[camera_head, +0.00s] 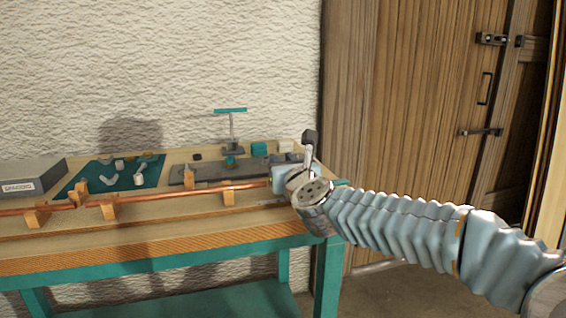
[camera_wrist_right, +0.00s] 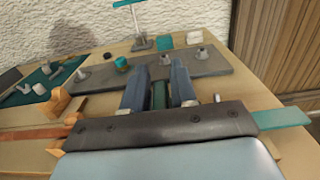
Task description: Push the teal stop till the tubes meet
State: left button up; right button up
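I cannot tell whether there is a gap there. The tube's right end reaches my right gripper (camera_head: 283,178). In the right wrist view, my right gripper (camera_wrist_right: 158,85) has its two fingers apart, with a dark teal piece (camera_wrist_right: 158,96) between them. Gaps seem to show beside that piece. A flat teal strip (camera_wrist_right: 282,118) juts out right of the dark gripper body. Which teal part is the stop is unclear. The left gripper is out of view.
A grey plate (camera_wrist_right: 205,66) with several small knobs lies behind the gripper. A teal-topped stand (camera_head: 231,128), a teal mat (camera_head: 105,177) with loose fittings and a grey box (camera_head: 30,178) stand at the back. The bench front (camera_head: 150,232) is clear.

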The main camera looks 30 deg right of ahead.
aim_at(259, 193)
grip_shut()
jog(key=a, duration=0.2)
jog(key=w+a+b, duration=0.1)
jog(key=a, duration=0.2)
jog(key=shift+w+a, duration=0.2)
jog(key=shift+a, duration=0.05)
jog(key=shift+o, duration=1.5)
grip_release()
jog(key=shift+s, duration=0.15)
